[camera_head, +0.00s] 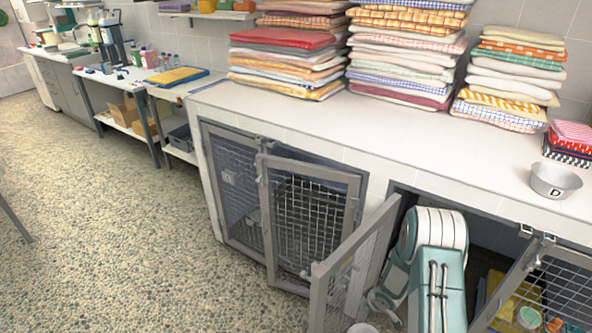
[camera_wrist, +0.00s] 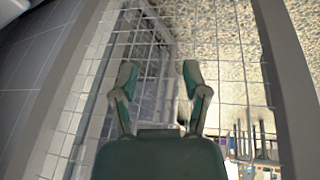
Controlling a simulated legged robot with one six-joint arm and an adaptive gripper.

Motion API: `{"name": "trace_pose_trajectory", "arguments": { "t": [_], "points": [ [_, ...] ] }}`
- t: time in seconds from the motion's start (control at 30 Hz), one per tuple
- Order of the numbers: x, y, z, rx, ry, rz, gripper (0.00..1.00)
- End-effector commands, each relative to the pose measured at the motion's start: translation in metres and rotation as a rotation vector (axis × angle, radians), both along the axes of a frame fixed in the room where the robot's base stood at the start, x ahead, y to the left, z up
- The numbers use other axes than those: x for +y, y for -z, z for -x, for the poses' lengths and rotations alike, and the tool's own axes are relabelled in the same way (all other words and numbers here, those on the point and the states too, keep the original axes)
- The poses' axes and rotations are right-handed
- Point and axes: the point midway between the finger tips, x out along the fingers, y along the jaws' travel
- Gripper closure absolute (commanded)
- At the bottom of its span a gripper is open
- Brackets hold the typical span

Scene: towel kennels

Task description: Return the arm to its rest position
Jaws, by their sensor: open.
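My gripper (camera_wrist: 158,78) shows in the wrist view with its two green fingers spread apart and nothing between them. Wire mesh of a kennel door (camera_wrist: 75,110) lies beyond the fingers, with pebbled floor behind it; I cannot tell whether the fingers touch the mesh. In the head view my white and teal arm (camera_head: 436,262) is folded in front of an open kennel at the lower right. My gripper cannot be made out clearly there.
A grey mesh door (camera_head: 352,262) stands swung out left of my arm. Another mesh door (camera_head: 548,290) is at the right. The white counter (camera_head: 300,125) above carries towel stacks (camera_head: 400,50) and a metal bowl (camera_head: 555,180). Pebbled floor (camera_head: 110,235) is clear at left.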

Motion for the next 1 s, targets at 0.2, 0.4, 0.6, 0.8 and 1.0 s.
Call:
{"name": "trace_pose_trajectory", "arguments": {
  "t": [0.2,0.4,0.6,0.8,1.0],
  "points": [
    [-0.012,-0.103,-0.024,-0.055,0.112,0.089,0.41],
    [-0.015,-0.189,-0.022,-0.091,0.219,0.138,0.41],
    [-0.011,-0.269,-0.004,-0.119,0.325,0.157,0.41],
    [-0.001,-0.338,0.029,-0.139,0.426,0.146,0.41],
    [0.013,-0.395,0.072,-0.149,0.514,0.109,0.41]
  ]
}}
